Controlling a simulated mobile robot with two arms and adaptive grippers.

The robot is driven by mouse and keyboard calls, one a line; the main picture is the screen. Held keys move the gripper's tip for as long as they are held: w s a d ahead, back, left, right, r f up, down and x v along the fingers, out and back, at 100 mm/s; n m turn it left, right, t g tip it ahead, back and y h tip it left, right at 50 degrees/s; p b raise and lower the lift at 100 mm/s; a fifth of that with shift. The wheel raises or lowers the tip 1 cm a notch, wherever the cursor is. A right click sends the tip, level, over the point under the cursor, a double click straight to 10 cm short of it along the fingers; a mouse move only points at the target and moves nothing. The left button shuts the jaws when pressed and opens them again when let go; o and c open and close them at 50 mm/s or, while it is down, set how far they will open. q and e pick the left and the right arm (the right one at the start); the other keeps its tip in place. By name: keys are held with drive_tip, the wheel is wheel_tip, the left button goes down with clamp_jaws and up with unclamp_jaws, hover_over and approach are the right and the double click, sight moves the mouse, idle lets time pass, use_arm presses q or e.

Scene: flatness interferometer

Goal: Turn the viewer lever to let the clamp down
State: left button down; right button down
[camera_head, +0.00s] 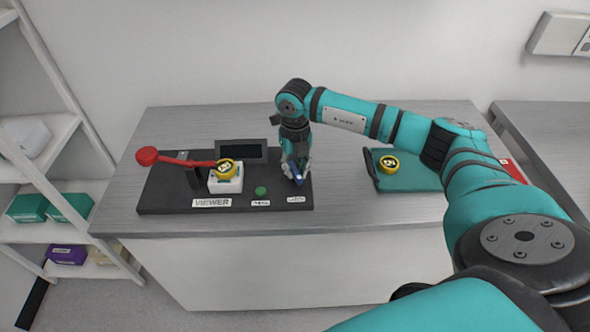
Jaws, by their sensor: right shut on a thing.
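The viewer (170,200) is a dark base plate on the bench, with a label reading VIEWER at its front. A red arm with a red ball end (148,156) runs across its left part, and its inner end meets a yellow-ringed disc (227,168) on a white block (226,186). I cannot tell whether the arm presses on the disc. My left gripper is out of view.
A green button (260,191) and a dark screen (241,151) are on the viewer, left of my right gripper. A teal tray (420,181) with another yellow-ringed disc (389,163) lies to the right, partly behind my right arm. Shelves (40,145) stand at left.

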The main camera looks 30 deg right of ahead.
sight(295, 170)
drive_tip(key=shift+m+b, duration=0.35)
drive_tip(key=shift+m, duration=1.25)
drive_tip(key=shift+w+r+m, duration=0.1)
drive_tip(key=shift+m, duration=0.2)
drive_tip(key=c, duration=1.3)
unclamp_jaws()
wheel_tip(295, 170, up, 12)
drive_tip(key=shift+f, duration=0.1)
